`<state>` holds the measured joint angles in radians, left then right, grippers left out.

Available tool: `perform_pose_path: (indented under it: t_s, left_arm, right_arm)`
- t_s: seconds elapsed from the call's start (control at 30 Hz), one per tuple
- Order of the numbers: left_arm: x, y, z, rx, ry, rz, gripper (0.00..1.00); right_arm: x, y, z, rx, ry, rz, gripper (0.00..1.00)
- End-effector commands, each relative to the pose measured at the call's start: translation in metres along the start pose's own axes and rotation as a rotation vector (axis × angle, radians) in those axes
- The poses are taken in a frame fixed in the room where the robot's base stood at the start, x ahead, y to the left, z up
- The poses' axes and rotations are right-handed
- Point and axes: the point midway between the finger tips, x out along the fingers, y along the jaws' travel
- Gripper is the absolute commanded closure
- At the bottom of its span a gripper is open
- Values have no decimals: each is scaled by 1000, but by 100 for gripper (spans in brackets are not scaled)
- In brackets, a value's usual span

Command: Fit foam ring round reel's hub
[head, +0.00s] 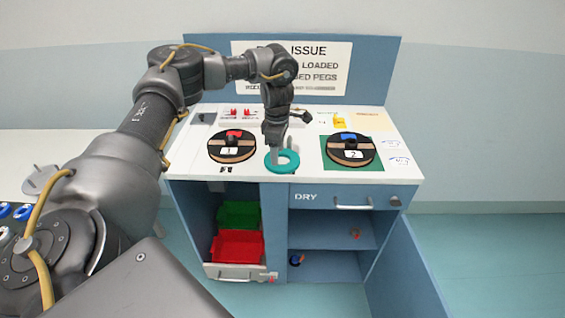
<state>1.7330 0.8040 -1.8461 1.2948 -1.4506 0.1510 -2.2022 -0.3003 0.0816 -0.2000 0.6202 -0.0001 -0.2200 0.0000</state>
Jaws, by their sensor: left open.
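A teal ring (284,171), which looks like the foam ring, lies flat on the white worktop between two reels. My left gripper (275,157) points down at the ring with its jaws open, its fingertips at the ring's near-left part. I cannot tell whether they touch it. The left reel (245,150) is a black disc with a tan edge, a label "1" and a red part on top. The right reel (370,153) is alike, with a label "2" and a blue part, and sits on a green mat (378,165). My right gripper is not in view.
A sign board (320,65) stands behind the worktop (300,186). Small red items (240,113) and a yellow item (340,122) lie at the back. Below are an open bay with a green bin (238,214) and a red bin (238,247), a "DRY" drawer (325,197) and shelves.

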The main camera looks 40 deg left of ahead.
Motion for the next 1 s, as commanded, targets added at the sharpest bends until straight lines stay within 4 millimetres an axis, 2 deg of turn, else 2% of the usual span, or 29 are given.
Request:
perform_pose_path:
  t_s: [0.27,0.47,0.6,0.9,1.0]
  left_arm:
    - [9,0,0,-1,0,-1,44]
    - [36,3,0,-3,2,-2,44]
    - [54,3,1,-3,1,-1,44]
    - [59,4,1,-2,-1,1,44]
    - [59,4,1,-2,-1,1,57]
  right_arm:
    - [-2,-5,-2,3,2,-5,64]
    - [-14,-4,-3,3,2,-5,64]
    - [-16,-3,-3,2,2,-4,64]
    - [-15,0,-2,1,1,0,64]
    - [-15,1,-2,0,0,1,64]
